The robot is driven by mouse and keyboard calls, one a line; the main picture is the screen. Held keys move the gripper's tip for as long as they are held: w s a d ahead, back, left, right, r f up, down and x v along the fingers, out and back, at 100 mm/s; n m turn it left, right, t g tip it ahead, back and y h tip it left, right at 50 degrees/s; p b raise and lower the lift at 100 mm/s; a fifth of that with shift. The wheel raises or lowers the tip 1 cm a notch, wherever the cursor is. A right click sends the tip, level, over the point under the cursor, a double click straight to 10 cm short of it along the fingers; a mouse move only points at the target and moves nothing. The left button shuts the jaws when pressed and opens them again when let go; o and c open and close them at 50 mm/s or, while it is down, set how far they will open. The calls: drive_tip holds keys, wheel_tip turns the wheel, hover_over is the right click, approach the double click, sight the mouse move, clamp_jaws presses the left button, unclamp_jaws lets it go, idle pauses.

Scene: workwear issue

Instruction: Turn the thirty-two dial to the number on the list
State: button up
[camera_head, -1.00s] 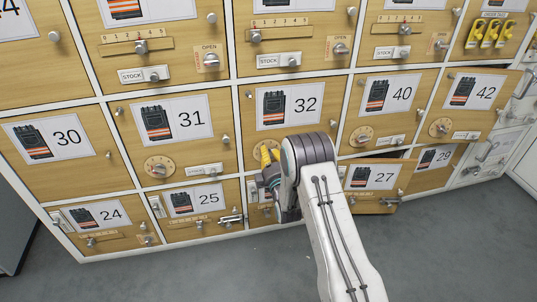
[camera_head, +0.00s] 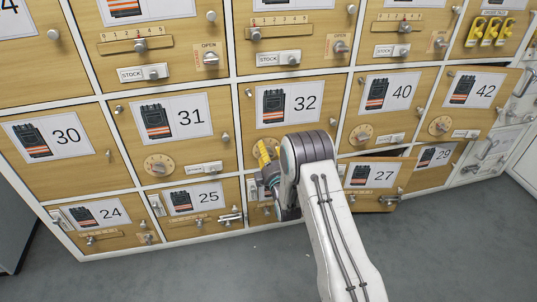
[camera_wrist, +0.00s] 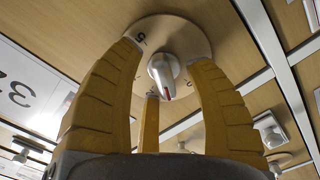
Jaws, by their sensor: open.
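The thirty-two door (camera_head: 305,137) is shut and shows a picture of a dark vest with orange bands. Its dial is hidden behind my gripper (camera_head: 262,153) in the head view. In the wrist view, the dial (camera_wrist: 164,70) is a round plate with a pale central knob bearing a red mark; a digit like 5 shows at its upper left rim. My gripper's yellow fingers (camera_wrist: 168,62) are open, on both sides of the knob, with a third finger below. I see a gap between knob and fingers; contact is not clear. No readable list shows.
The thirty-one door (camera_head: 190,130) with its own dial (camera_head: 157,166) is to the left, and the forty door (camera_head: 385,105) to the right. Door twenty-seven (camera_head: 375,180) stands ajar below right. Yellow tags (camera_head: 490,32) hang at the upper right. The grey floor in front is clear.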

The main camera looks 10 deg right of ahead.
drive_tip(key=shift+s, duration=0.1)
drive_tip(key=s, duration=1.1)
drive_tip(key=shift+s, duration=0.4)
